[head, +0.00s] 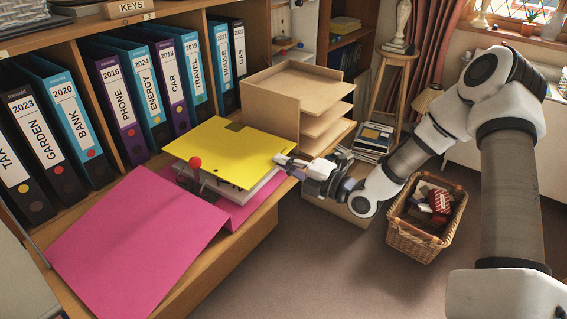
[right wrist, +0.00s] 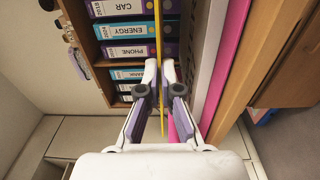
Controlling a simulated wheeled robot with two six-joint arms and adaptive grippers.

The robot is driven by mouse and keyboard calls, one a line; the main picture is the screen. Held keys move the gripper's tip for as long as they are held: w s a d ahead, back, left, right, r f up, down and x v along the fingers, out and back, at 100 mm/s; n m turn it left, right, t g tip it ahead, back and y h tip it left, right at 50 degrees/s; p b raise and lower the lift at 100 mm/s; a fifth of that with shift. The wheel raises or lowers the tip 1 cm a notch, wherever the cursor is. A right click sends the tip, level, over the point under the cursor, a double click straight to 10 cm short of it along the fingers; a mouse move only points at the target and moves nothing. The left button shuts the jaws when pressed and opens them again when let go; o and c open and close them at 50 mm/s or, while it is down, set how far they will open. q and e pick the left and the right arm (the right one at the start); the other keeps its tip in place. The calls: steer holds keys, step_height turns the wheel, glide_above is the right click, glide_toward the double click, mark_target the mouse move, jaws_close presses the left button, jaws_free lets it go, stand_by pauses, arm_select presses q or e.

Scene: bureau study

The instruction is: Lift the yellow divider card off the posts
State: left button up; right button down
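The yellow divider card (head: 233,149) lies roughly level above a stack of white pages (head: 246,193) in the open pink binder (head: 133,247), with a gap at its near edge. A dark post (head: 202,183) shows under that edge, and a lever with a red knob (head: 195,162) stands beside it. Other posts are hidden. My right gripper (head: 283,163) is at the card's right edge. In the right wrist view its fingers (right wrist: 160,68) are close together on both sides of the card, seen edge-on (right wrist: 158,25). My left gripper is not in view.
A wooden letter tray (head: 271,114) stands just behind the card. A row of labelled binders (head: 112,95) fills the shelf at left. A wicker basket (head: 411,242) stands on the floor at right. There is free air above the card.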

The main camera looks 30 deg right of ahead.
step_height(320, 180, up, 4)
steer(key=p, duration=0.3)
steer(key=shift+r, duration=0.1)
stand_by(0.4)
